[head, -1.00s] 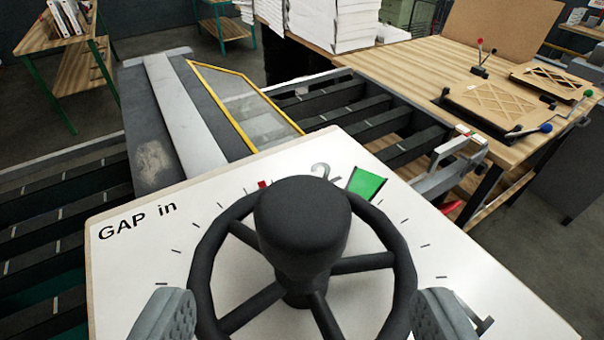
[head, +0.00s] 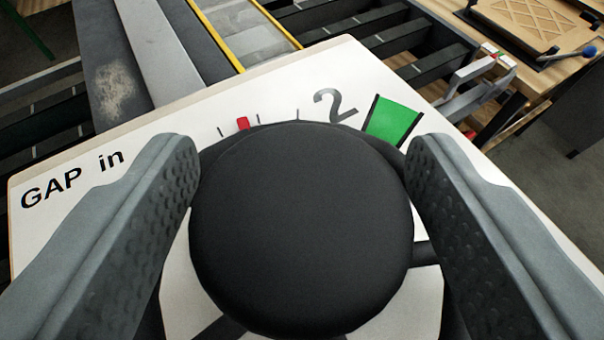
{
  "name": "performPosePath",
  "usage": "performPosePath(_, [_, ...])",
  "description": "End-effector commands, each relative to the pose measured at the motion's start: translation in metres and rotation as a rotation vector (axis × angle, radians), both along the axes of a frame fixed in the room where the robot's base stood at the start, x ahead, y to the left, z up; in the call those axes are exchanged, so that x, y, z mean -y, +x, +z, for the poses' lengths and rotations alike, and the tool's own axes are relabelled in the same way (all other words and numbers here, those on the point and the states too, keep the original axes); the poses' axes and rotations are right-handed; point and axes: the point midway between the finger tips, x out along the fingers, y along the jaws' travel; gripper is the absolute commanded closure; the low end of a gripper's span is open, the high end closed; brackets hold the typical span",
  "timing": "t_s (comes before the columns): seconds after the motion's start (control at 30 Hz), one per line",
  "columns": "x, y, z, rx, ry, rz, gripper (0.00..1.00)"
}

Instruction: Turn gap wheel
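The black gap wheel with its round knob (head: 300,235) fills the middle of the head view. My gripper (head: 303,165) has its two grey ridged fingers on either side of the knob. A narrow gap shows at the fingertips, so the fingers look open around the knob; contact lower down cannot be told. The white dial plate (head: 60,235) reads "GAP in". A red mark (head: 243,124) lies left of the number 2, and a green zone (head: 393,121) lies right of it. Most of the wheel rim is hidden.
Behind the plate lie dark machine slats (head: 395,40) and a yellow-framed clear panel (head: 245,30). A metal bracket (head: 480,80) stands at the right, near a wooden table (head: 575,55) with a blue-knobbed lever.

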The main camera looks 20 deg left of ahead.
Motion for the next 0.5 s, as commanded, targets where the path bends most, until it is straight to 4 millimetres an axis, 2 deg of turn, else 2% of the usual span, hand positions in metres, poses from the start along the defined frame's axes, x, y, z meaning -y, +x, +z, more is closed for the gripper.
performPosePath(0.03, [0.0000,-0.0001,0.0000,0.000,0.000,0.000,0.48])
performPosePath(0.27, [0.0001,-0.0002,0.0001,0.000,0.000,0.000,0.94])
performPosePath(0.5, [-0.0005,-0.0004,0.0002,0.000,-0.001,-0.013,0.95])
